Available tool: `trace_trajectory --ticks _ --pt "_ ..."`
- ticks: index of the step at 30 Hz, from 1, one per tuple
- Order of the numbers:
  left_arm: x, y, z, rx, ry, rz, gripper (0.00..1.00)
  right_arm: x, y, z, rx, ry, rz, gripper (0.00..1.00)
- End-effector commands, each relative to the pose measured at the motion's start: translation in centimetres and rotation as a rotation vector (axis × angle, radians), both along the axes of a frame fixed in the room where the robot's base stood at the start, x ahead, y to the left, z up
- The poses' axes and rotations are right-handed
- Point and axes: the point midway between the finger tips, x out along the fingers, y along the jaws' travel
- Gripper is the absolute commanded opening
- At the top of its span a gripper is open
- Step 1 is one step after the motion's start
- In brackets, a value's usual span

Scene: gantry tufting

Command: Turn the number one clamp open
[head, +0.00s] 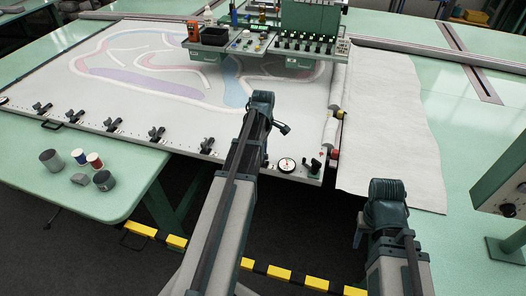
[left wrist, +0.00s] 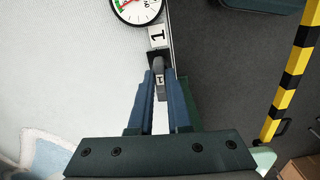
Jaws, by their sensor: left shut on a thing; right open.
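In the left wrist view, my left gripper (left wrist: 159,78) is shut on the grey handle of the number one clamp (left wrist: 160,66), with a finger on each side. A white label (left wrist: 158,36) with a black "1" lies just beyond the clamp at the frame's edge. In the head view, my left arm hides this clamp and the gripper. My right arm stands at the lower right in the head view. Its fingers do not show.
A round gauge (head: 286,164) sits on the frame's front edge, right of my left arm. Several black clamps, such as this one (head: 155,133), line the edge to the left. Cups and spools stand on the left table (head: 120,190). A yellow-black barrier (head: 280,272) runs below.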

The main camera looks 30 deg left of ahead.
Motion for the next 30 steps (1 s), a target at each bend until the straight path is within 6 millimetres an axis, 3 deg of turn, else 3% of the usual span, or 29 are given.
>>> trace_trajectory --ticks 24,25,29,30 --pt "-0.01 -0.02 -0.01 -0.001 0.0 0.102 0.0 0.0 0.0 -0.01 0.0 0.0 0.0 0.5" --pt "-0.01 -0.02 -0.01 -0.001 0.0 0.102 0.22 0.0 0.0 -0.01 0.0 0.0 0.0 0.5" --pt "-0.01 -0.01 0.0 0.0 0.0 0.101 0.45 0.0 0.0 0.0 0.0 0.0 0.0 0.5" --pt "-0.01 -0.01 0.0 0.0 0.0 0.101 0.46 0.0 0.0 0.0 0.0 0.0 0.0 0.5"
